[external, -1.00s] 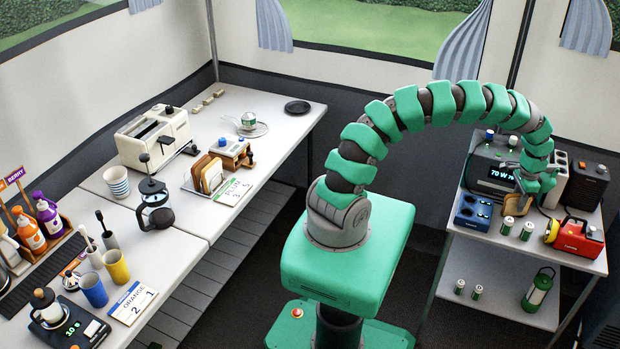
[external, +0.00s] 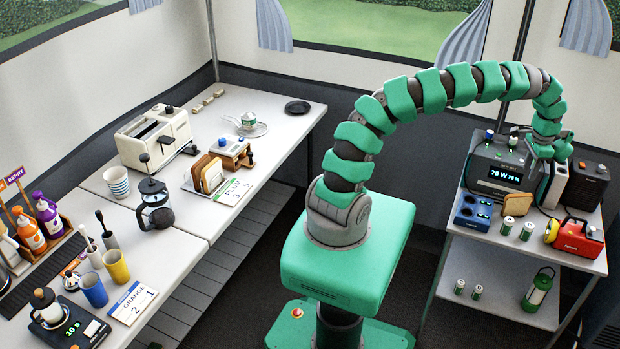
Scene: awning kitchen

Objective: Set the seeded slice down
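Other bread slices (external: 208,174) stand in a rack on the left table.
The toaster (external: 155,138) stands on the left table.

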